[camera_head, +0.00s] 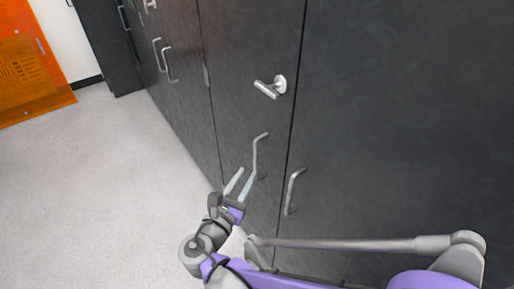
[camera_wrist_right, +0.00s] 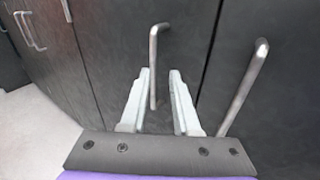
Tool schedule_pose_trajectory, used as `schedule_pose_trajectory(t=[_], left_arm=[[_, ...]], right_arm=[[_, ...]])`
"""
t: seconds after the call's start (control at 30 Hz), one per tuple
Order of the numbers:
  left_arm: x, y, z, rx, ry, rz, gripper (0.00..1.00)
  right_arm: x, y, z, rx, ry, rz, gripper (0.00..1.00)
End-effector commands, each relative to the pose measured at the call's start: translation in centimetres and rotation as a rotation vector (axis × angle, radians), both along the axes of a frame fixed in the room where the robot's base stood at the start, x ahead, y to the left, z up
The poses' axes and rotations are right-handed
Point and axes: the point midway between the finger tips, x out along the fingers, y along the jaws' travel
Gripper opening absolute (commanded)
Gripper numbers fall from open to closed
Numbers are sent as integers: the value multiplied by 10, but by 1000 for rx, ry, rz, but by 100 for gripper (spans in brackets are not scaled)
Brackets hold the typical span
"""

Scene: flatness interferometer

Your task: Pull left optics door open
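The left optics door appears to be the dark door panel (camera_head: 245,60) left of the seam; it looks closed. It bears a metal bar handle (camera_head: 256,152), seen in the right wrist view (camera_wrist_right: 153,75) too. My right gripper (camera_head: 243,178) is open at this handle, also in the right wrist view (camera_wrist_right: 160,78). There the handle's lower part appears between the two pale fingers, nearer the left one. I cannot tell whether they touch. My left gripper is not in view.
A lever handle (camera_head: 270,87) sits above on the same door. The adjacent right door (camera_head: 400,130) has its own bar handle (camera_head: 292,190), close to my right gripper. More cabinet handles (camera_head: 164,62) are farther left. Clear pale floor (camera_head: 95,190) lies left, with an orange panel (camera_head: 28,68) beyond.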

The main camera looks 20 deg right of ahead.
Motion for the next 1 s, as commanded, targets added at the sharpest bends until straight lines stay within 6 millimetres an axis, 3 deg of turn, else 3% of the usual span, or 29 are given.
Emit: schedule_pose_trajectory(t=[0.07, 0.17, 0.7, 1.0], left_arm=[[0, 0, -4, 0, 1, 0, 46], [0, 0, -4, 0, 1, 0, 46], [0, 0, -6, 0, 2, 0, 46], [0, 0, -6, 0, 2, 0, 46]], right_arm=[[3, 9, 1, -55, -3, 14, 30], [8, 7, 3, -77, -5, 16, 30], [80, -46, 4, -74, -5, 15, 30], [90, -53, 4, -72, -5, 18, 30]])
